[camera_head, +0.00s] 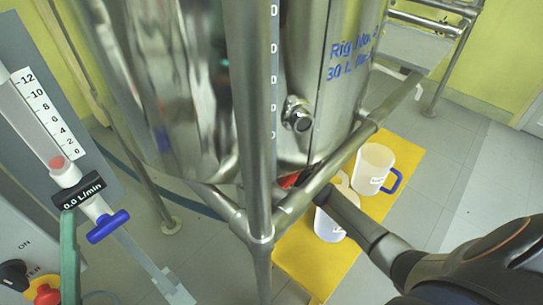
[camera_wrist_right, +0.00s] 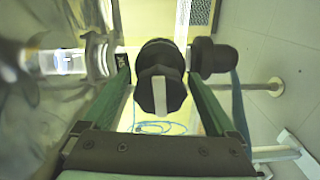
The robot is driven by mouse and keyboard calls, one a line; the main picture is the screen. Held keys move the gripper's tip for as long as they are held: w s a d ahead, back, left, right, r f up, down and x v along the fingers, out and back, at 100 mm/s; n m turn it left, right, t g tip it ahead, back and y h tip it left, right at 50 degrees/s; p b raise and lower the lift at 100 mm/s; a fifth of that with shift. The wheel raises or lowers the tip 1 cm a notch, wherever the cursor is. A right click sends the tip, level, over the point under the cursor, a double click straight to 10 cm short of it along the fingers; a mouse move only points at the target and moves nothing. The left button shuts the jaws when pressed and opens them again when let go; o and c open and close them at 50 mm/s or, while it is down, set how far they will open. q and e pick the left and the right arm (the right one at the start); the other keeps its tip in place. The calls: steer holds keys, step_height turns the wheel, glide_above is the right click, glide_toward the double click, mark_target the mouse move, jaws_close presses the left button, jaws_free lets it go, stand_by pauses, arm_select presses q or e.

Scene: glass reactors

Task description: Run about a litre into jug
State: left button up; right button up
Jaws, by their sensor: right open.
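A white jug (camera_head: 372,168) with a blue handle and a small label stands on a yellow platform (camera_head: 398,150) below the steel vessel. A second white container (camera_head: 327,226) stands there too, partly hidden behind my right arm. My right arm reaches in under the vessel, and its gripper end is mostly hidden by the frame there. In the right wrist view my right gripper (camera_wrist_right: 168,100) is open, its green fingers on either side of a black knob (camera_wrist_right: 160,90) with a pale bar. I cannot tell whether they touch it.
A steel frame post (camera_head: 256,120) and slanted rails stand before the vessel (camera_head: 335,100). A flow meter (camera_head: 40,110) reading 0.0 L/min, with a blue valve handle (camera_head: 108,226), is at left. In the wrist view a glass pipe (camera_wrist_right: 60,62) lies left of the knob.

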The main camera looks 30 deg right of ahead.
arm_select(q)
steer(key=r+p, duration=0.1)
steer(key=r+y+p, duration=0.1)
steer(key=p, duration=0.1)
steer(key=shift+w+a, duration=0.2)
steer(key=shift+w, duration=0.15)
arm_select(e)
steer(key=v, duration=1.2)
steer(key=shift+s, duration=0.15)
steer(key=shift+d, duration=0.1)
